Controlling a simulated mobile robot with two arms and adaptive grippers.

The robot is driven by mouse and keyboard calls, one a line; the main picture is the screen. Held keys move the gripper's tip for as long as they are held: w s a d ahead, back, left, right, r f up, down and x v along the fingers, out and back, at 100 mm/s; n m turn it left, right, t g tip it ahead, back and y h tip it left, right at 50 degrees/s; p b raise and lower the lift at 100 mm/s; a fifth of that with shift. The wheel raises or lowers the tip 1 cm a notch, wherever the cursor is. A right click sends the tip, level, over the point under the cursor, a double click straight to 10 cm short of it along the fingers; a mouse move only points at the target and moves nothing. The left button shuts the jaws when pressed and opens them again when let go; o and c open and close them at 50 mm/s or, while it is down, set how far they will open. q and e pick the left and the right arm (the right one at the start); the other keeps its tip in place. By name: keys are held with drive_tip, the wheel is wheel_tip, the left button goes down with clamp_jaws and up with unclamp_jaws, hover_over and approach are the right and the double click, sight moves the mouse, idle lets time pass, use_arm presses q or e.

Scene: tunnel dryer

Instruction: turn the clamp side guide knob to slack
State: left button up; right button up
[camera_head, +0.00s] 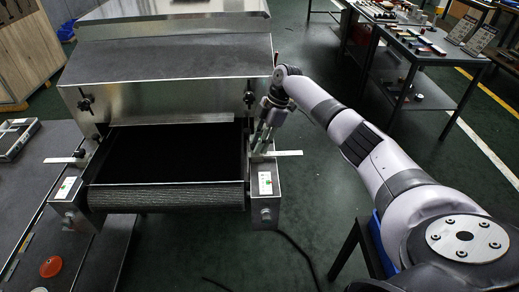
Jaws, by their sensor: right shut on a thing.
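The tunnel dryer (165,95) stands left of centre, with its dark belt (165,195) running out toward me. My right gripper (260,143) reaches down from the right arm to the right rail of the belt. It is shut at the side guide there, beside a pale flat strip (287,153). The knob between its fingers is mostly hidden by them, and which way it is turned cannot be told. A similar dark knob (79,153) with a pale strip (58,160) shows on the left rail. My left gripper is not in view.
Dark knobs sit on the hood's left (85,104) and right (249,98) sides. A control box (265,183) is just below my gripper. A grey table (25,195) with a red disc (51,266) is at left. A workbench (415,45) with tools stands back right. Open floor lies between.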

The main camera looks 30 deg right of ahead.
drive_tip(key=n+g+b, duration=0.1)
drive_tip(key=n+b, duration=0.2)
drive_tip(key=shift+w+f, duration=0.15)
drive_tip(key=shift+n+g+b, duration=0.4)
drive_tip(key=shift+n+b, duration=0.1)
drive_tip(key=shift+n, duration=0.2)
drive_tip(key=o, duration=1.2)
drive_tip(key=shift+c, duration=0.2)
drive_tip(key=shift+d+r, duration=0.1)
drive_tip(key=shift+r, duration=0.15)
drive_tip(key=shift+w+d+r, duration=0.1)
drive_tip(key=shift+r, duration=0.2)
drive_tip(key=v, duration=0.6)
drive_tip(key=shift+r, duration=0.3)
